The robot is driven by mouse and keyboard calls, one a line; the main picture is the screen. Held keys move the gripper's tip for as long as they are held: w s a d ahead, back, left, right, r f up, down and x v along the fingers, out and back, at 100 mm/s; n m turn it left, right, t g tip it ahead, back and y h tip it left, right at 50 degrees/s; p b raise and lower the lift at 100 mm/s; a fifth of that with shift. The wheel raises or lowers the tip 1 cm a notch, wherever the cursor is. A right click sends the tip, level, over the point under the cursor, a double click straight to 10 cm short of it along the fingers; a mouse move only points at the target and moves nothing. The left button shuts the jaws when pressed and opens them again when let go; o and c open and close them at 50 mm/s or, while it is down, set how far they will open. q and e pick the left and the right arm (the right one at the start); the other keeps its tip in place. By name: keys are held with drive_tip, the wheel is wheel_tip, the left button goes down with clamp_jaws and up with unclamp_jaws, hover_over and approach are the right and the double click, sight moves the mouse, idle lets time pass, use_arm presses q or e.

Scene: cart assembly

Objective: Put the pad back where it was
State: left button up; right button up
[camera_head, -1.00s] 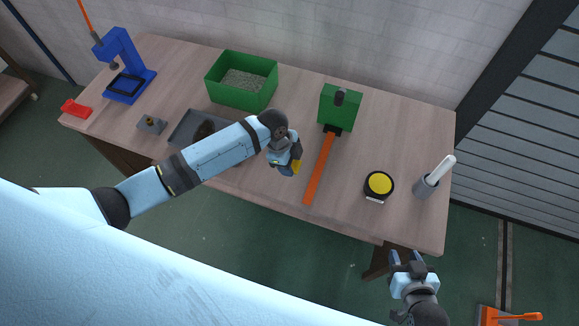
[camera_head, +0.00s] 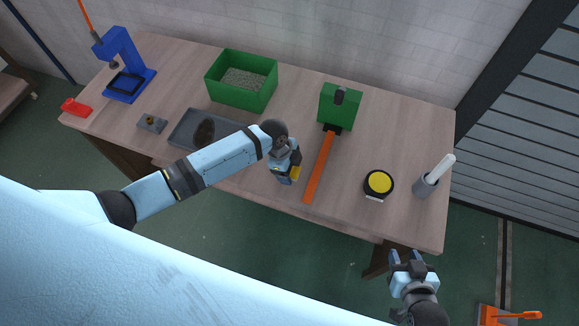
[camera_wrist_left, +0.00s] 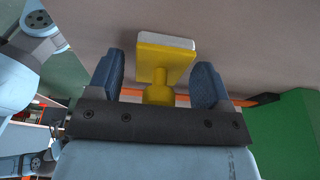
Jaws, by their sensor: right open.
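The pad (camera_wrist_left: 165,58) looks like a white block on a yellow backing with a short yellow handle. In the left wrist view its handle lies between the two fingers of my left gripper (camera_wrist_left: 158,85), and its white face points away from me. A gap seems to show on each side of the handle, so I cannot tell whether the fingers grip it. In the head view only a bit of yellow (camera_head: 295,172) shows beside my left gripper (camera_head: 284,175), near the table's front edge. My right gripper (camera_head: 408,258) is open and empty, off the table's front right.
On the table (camera_head: 235,136) stand a green bin (camera_head: 241,80), a grey tray (camera_head: 190,130), a green block (camera_head: 343,103) with an orange bar (camera_head: 319,168), a yellow-topped black tin (camera_head: 379,183), a grey cup (camera_head: 424,185) and a blue press (camera_head: 125,68). The right back is clear.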

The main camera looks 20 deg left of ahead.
use_arm(q)
drive_tip(key=v, duration=1.1)
drive_tip(key=s+d+f+n+t, duration=0.1)
drive_tip(key=s+n+t, duration=0.1)
drive_tip(key=s+d+f+n+t+h, duration=0.1)
drive_tip(key=s+f+n, duration=0.1)
drive_tip(key=s+n, duration=0.1)
drive_tip(key=s+d+f+n+t+h, duration=0.1)
drive_tip(key=s+f+n+t, duration=0.1)
drive_tip(key=n, duration=0.1)
drive_tip(key=shift+s+f+t+b, duration=0.1)
drive_tip(key=shift+s+t+b, duration=0.2)
drive_tip(key=shift+b, duration=0.1)
drive_tip(key=s+a+n+t+y, duration=0.2)
drive_tip(key=s+a+n+t, duration=0.3)
drive_tip(key=s, duration=0.5)
drive_tip(key=shift+a+f+n+t, duration=0.25)
drive_tip(key=shift+a+n, duration=0.25)
drive_tip(key=shift+n, duration=0.7)
